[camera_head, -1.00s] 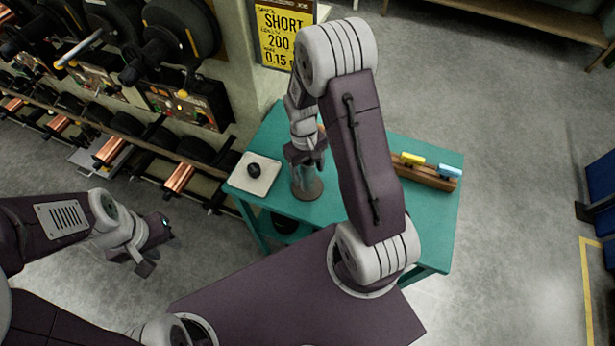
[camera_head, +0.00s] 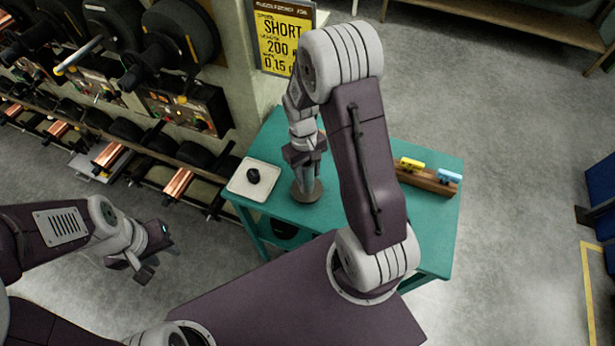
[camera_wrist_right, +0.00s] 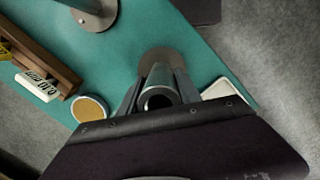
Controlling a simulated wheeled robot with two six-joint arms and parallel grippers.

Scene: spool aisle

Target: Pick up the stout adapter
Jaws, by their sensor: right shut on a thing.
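A grey hollow cylinder, which looks like the stout adapter (camera_wrist_right: 160,93), stands upright over a round brown base (camera_head: 306,194) on the teal table. My right gripper (camera_head: 305,160) comes down over it and is shut on it. In the right wrist view the fingers lie on both sides of the cylinder, and its open end faces the camera. I cannot tell whether it touches the base. My left gripper (camera_head: 139,268) is empty, with its fingers apart, left of the table and away from the cylinder.
A white tray (camera_head: 242,185) with a black knob (camera_head: 253,176) is at the table's left. A wooden rack (camera_head: 428,181) holds yellow and light blue pieces at the right. The wrist view shows another grey post (camera_wrist_right: 90,5) and a tan disc (camera_wrist_right: 89,108). Spool shelves are at left.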

